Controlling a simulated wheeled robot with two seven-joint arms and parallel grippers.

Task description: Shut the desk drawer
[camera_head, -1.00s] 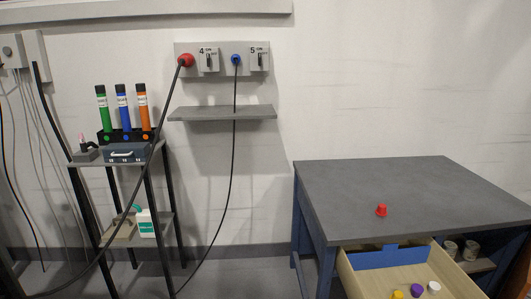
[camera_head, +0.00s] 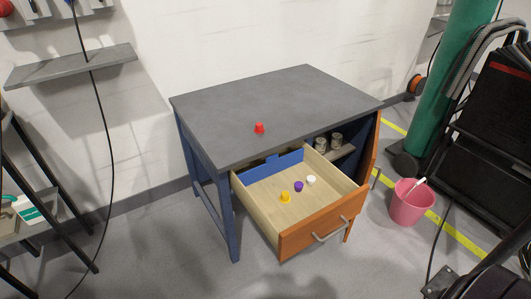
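The desk (camera_head: 275,101) stands in the middle of the head view, with a grey top and blue legs. Its drawer (camera_head: 318,226) is pulled far out towards me, with pale wooden walls and an orange front. A grey bar handle (camera_head: 331,231) sits on that front. Inside the drawer lie a yellow piece (camera_head: 285,197), a purple piece (camera_head: 298,186) and a white piece (camera_head: 311,180). A red piece (camera_head: 259,128) stands on the desk top. Neither gripper shows; a dark part at the lower right edge may be mine.
An orange door (camera_head: 370,150) stands open right of the drawer, beside a shelf with two cans (camera_head: 328,143). A pink bucket (camera_head: 410,202) stands on the floor to the right. A green cylinder (camera_head: 455,80) stands behind it. The floor left of the drawer is clear.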

